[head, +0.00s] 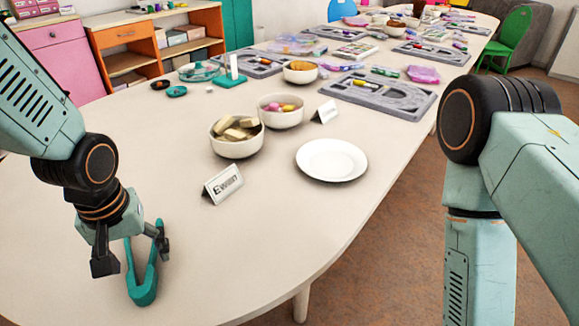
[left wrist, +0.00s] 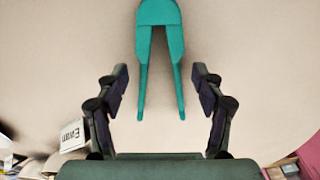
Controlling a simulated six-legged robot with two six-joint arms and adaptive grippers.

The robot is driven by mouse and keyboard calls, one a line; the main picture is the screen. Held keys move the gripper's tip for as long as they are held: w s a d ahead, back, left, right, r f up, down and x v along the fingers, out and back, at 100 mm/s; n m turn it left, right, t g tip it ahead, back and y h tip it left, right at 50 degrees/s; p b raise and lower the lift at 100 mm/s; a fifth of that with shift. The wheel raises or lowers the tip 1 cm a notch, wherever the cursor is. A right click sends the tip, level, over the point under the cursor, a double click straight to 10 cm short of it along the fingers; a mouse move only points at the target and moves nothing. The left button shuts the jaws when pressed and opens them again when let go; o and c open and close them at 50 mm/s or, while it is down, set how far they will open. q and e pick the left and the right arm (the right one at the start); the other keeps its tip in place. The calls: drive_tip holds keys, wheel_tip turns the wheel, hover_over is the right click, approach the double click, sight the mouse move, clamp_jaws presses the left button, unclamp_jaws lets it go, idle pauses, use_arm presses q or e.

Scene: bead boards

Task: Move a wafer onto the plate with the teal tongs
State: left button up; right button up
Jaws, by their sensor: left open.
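The teal tongs (head: 143,286) lie on the table near its front left, with their two arms spread. They also show in the left wrist view (left wrist: 160,18), with the arms' ends between my fingers. My left gripper (head: 134,258) is open around the tongs, one finger on each side, with gaps to both; it also shows in the left wrist view (left wrist: 160,82). Wafers (head: 236,130) fill a white bowl (head: 236,149) at mid-table. The white plate (head: 332,160) is empty, to the right of the bowl. My right gripper is out of view; only my right arm shows.
A second bowl (head: 281,115) holds pink and yellow pieces, beside another card (head: 325,112). Grey trays (head: 385,99) lie farther back. The table's front middle is clear.

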use_arm(q)
drive_tip(key=shift+f, duration=0.55)
drive_tip(key=c, duration=0.7)
wheel_tip(320, 180, up, 12)
drive_tip(key=p, duration=1.1)
drive_tip(key=shift+p, duration=0.4)
